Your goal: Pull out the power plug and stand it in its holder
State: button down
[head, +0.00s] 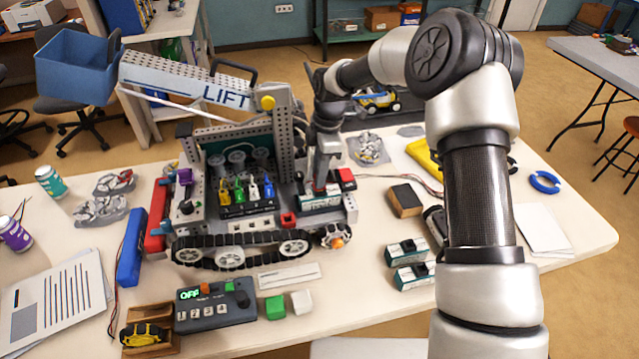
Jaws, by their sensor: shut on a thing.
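My gripper (321,188) points straight down at the right side of the tracked robot's deck, above a teal-and-white battery-like module (320,202). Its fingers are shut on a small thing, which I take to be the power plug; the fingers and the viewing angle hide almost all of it. I cannot tell whether the plug is seated or clear of its socket. A small red square piece with a dark middle (288,220) sits left of the module; I cannot tell if it is the holder. A red block (345,178) sits just right of the gripper.
The tracked robot (235,250) carries a raised LIFT arm (185,78) with a blue bucket (78,65). A control box (215,305) reading OFF stands in front. Two teal-white modules (406,250), a dark-topped brown block (405,200) and cables lie right. Table (580,230) is freest at far right.

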jog(key=shift+r, duration=0.4)
jog(key=shift+r+p, duration=0.5)
jog(key=shift+p, duration=0.05)
